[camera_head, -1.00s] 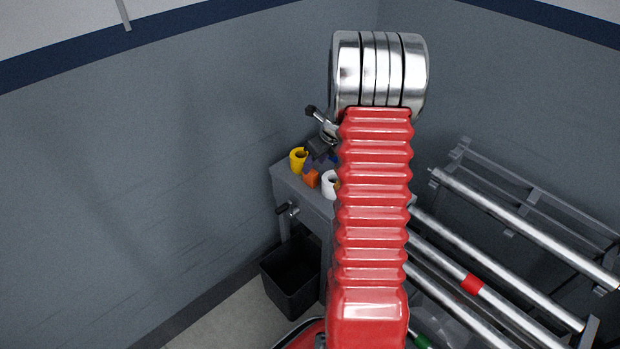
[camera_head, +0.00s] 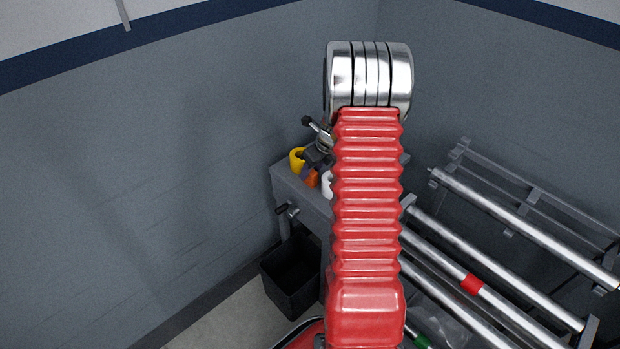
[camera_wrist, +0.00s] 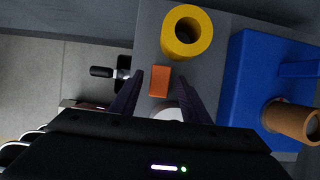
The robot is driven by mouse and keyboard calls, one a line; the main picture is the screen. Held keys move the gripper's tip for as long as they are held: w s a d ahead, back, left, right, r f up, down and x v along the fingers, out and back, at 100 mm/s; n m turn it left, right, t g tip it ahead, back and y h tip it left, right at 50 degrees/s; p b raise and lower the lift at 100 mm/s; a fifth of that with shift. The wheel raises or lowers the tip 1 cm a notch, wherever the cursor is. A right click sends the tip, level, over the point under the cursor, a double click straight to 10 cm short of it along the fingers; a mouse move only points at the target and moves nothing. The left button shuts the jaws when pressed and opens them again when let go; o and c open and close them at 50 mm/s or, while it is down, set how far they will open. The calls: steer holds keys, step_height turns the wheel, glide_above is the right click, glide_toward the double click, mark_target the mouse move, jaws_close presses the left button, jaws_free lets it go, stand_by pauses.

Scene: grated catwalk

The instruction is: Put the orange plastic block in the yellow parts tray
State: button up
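The orange block (camera_wrist: 159,82) lies on the grey bench top between the two dark fingers of my gripper (camera_wrist: 160,74), with a gap on each side. My gripper is open and holds nothing. In the head view, the orange block (camera_head: 312,179) shows only in part, below the dark gripper (camera_head: 311,172). A yellow, hollow round thing (camera_wrist: 207,35) stands just beyond the block; it also shows in the head view (camera_head: 296,158). I see no other yellow thing that looks like a tray.
A blue bin (camera_wrist: 240,75) is on the right in the wrist view, with a brown cylinder (camera_wrist: 290,122) at it. A white round thing (camera_wrist: 167,113) is partly hidden near the block. A vise-like handle (camera_wrist: 102,72) sticks out at the bench's left edge. A pipe rack (camera_head: 510,265) stands right.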

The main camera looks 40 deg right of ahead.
mark_target(312, 172)
jaws_close()
stand_by(0.4)
step_height(312, 172, up, 10)
stand_by(0.6)
stand_by(0.4)
